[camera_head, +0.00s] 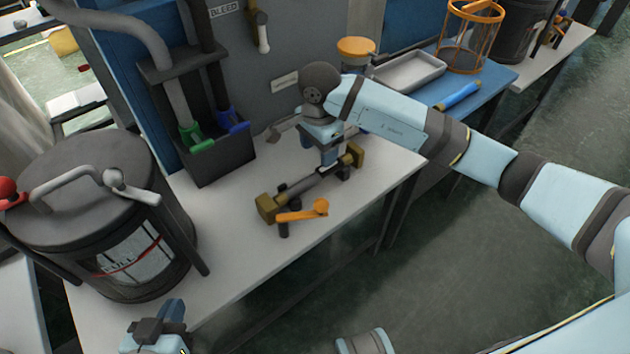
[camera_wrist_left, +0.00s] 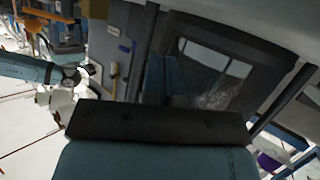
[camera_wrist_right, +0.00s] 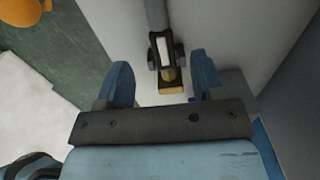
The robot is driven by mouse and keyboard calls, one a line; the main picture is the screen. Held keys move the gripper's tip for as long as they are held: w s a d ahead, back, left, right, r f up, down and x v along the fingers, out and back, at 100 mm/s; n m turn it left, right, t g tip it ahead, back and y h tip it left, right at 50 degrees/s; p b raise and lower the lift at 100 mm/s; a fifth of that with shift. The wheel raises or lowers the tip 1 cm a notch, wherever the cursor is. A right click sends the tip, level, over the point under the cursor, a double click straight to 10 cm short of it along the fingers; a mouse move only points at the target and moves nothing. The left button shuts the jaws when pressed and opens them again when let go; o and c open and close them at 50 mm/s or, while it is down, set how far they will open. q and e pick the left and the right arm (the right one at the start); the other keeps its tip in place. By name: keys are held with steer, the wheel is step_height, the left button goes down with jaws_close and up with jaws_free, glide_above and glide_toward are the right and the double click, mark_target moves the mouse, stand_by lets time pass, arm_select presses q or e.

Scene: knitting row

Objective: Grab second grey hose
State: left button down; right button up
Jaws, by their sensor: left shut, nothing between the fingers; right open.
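A grey hose (camera_head: 165,70) hangs down into a black holder (camera_head: 215,155) and ends in a green handle; a darker hose beside it ends in a blue handle (camera_head: 233,122). On the white table lies a grey rod (camera_head: 312,183) with brass ends, held in dark supports, with an orange lever (camera_head: 303,212). My right gripper (camera_head: 328,160) is open just above the rod's far end. In the right wrist view the rod's brass end (camera_wrist_right: 172,84) shows between its fingers. My left gripper (camera_head: 168,318) is shut and empty at the table's near edge, pointing at no hose.
A large dark drum (camera_head: 90,215) with a grey handle and a red knob stands on the left of the white table (camera_head: 240,270). A blue table behind holds a grey tray (camera_head: 410,75), an orange wire basket (camera_head: 470,40) and a blue cylinder (camera_head: 458,95). The white table's front is clear.

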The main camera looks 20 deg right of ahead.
mark_target(315, 175)
arm_select(q)
steer(key=shift+w+d+r+t+h, duration=0.3)
steer(key=shift+r+t, duration=0.1)
steer(key=shift+r, duration=0.1)
arm_select(e)
step_height(315, 175, down, 3)
steer(key=shift+f, duration=0.1)
arm_select(q)
steer(key=shift+b, duration=0.3)
arm_select(e)
steer(key=shift+s+a+f, duration=0.1)
steer(key=shift+a+f, duration=0.05)
steer(key=shift+f, duration=0.1)
arm_select(q)
steer(key=r, duration=0.1)
steer(key=d+r+t+b, duration=0.1)
steer(key=shift+w+d+r+h, duration=0.15)
steer(key=shift+w+r+h, duration=0.25)
arm_select(e)
steer(key=f, duration=0.4)
steer(key=shift+s+a+f, duration=0.15)
steer(key=shift+a+f, duration=0.2)
arm_select(q)
steer(key=shift+f, duration=0.1)
arm_select(e)
steer(key=c, duration=1.1)
steer(key=shift+o, duration=0.2)
steer(key=shift+r, duration=0.15)
